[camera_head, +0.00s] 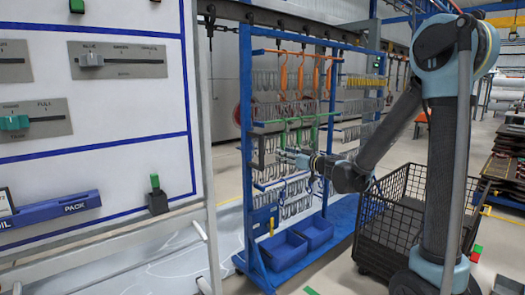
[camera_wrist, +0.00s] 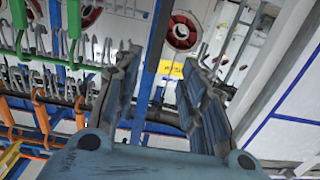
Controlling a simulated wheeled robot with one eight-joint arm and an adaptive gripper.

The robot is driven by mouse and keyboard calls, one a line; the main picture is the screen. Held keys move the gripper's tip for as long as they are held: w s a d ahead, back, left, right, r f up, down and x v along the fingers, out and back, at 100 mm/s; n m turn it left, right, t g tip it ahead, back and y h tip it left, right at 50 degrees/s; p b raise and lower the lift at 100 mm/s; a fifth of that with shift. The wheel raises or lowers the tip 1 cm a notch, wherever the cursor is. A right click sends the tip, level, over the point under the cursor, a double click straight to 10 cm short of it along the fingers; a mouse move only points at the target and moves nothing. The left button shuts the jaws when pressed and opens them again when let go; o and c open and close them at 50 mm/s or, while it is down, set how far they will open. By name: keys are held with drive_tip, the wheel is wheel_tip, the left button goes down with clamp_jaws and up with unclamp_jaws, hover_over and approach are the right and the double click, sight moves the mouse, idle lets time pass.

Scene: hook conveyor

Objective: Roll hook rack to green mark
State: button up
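The hook rack (camera_head: 246,110) is a tall blue frame with rows of metal hooks, orange and green hangers, and a black handle-like bar (camera_head: 257,152) on its left post. My gripper (camera_head: 290,157) is at the rack's front, at about mid-height, right of that bar. In the wrist view my gripper (camera_wrist: 160,60) has its two fingers apart, with a blue post of the rack (camera_wrist: 152,70) showing between them. I cannot tell whether the fingers touch it. A small green patch (camera_head: 310,291) lies on the floor at the bottom edge; I cannot tell if it is the mark.
Blue bins (camera_head: 283,250) sit on the rack's base. A black wire cart (camera_head: 395,215) stands close on the right. A white panel with sliders (camera_head: 90,130) fills the left. A red and green piece (camera_head: 476,253) is at the lower right.

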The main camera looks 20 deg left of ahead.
sight(263, 148)
drive_tip(key=x, duration=1.6)
drive_tip(key=shift+w+a+r, duration=0.25)
clamp_jaws()
